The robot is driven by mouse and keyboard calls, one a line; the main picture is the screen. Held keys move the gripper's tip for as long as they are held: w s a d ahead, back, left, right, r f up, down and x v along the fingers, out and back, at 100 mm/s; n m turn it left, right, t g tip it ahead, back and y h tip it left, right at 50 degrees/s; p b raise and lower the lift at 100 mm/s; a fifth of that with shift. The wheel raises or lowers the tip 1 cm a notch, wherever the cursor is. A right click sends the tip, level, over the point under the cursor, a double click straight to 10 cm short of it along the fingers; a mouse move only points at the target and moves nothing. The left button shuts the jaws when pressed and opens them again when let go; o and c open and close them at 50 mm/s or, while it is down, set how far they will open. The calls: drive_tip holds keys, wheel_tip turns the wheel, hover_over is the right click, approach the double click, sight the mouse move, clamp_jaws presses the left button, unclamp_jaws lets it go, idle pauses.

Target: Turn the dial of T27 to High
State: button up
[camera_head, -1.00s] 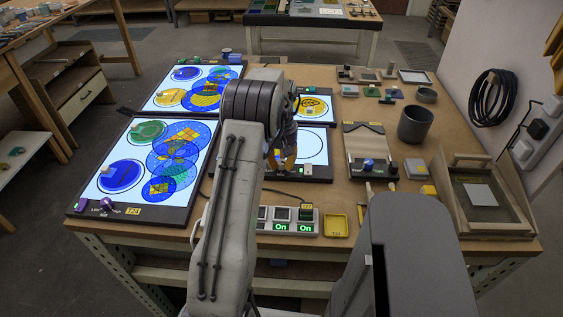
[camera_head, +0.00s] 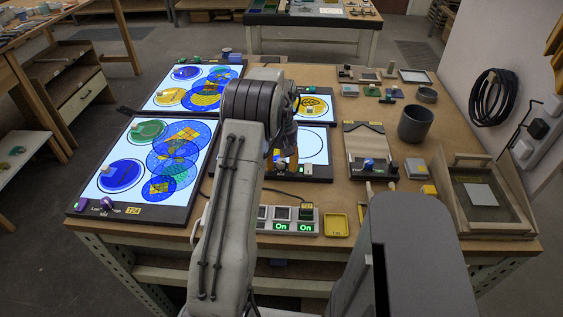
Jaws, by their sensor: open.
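I cannot read a T27 label on any panel. My arm hides this panel's left side, and any dial there is hidden. A small pale block or knob (camera_head: 306,169) shows at its front edge. The left front light panel (camera_head: 208,160) is labelled T24 and has a purple dial (camera_head: 107,201) between Low and High marks. A unit to the right (camera_head: 365,142) has a blue knob (camera_head: 368,164); its label is unreadable.
A power strip (camera_head: 307,226) with green On lights and a small yellow tray (camera_head: 336,224) are at the table's front. A dark grey cup (camera_head: 415,124) and a wooden framed tray (camera_head: 486,219) stand right. Two further lit panels lie behind.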

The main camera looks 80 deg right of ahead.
sight(282, 161)
drive_tip(key=shift+r, duration=0.15)
wheel_tip(282, 161, up, 12)
idle(0.7)
idle(0.7)
